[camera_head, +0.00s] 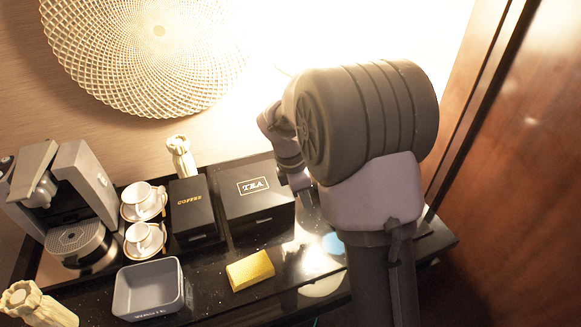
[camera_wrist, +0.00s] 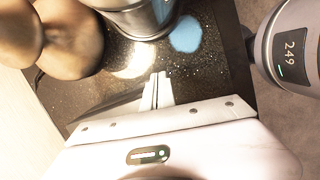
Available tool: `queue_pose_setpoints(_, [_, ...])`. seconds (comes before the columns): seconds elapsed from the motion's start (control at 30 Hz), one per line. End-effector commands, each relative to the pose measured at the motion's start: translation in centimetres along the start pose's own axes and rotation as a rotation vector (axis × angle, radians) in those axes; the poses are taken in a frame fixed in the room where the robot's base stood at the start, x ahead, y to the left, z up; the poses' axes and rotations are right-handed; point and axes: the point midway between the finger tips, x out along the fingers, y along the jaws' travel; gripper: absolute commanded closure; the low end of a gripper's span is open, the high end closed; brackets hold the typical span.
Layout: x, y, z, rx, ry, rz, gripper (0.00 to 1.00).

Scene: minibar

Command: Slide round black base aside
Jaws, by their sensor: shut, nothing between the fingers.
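My gripper (camera_wrist: 158,80) shows in the wrist view with its two pale fingers together and nothing between them. The fingertips are over the glossy black counter. In the head view my arm hides the gripper's tips and much of the counter's right end. I cannot make out a round black base in either view. A shiny silver cylinder (camera_wrist: 140,18) stands at the top of the wrist view, cut off by the frame, apart from my fingertips. I cannot tell what is under it.
A tea box (camera_head: 257,205), coffee box (camera_head: 191,221), cups on saucers (camera_head: 143,201) and coffee machine (camera_head: 75,205) fill the counter's back and left. A grey tray (camera_head: 148,288) and yellow block (camera_head: 250,270) lie in front. Brown rounded shapes (camera_wrist: 75,45) flank my gripper's left.

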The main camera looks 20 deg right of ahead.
Motion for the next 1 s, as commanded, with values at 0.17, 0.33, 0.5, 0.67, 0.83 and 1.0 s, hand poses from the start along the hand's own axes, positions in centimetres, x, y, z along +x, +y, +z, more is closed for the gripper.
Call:
queue_pose_setpoints(0.17, [2.7,0.0,-0.1,-0.016,-0.003,-0.005,1.0])
queue_pose_setpoints(0.33, [6.6,0.0,-0.1,-0.013,-0.002,-0.006,1.0])
queue_pose_setpoints(0.5, [10.3,0.0,-0.1,-0.013,-0.002,-0.006,1.0])
queue_pose_setpoints(0.67, [11.0,0.0,2.2,-0.008,-0.001,-0.003,1.0])
queue_pose_setpoints(0.83, [11.2,0.1,3.6,-0.01,-0.001,-0.002,1.0])
queue_pose_setpoints(1.0, [11.1,0.1,3.9,-0.012,0.0,-0.002,1.0])
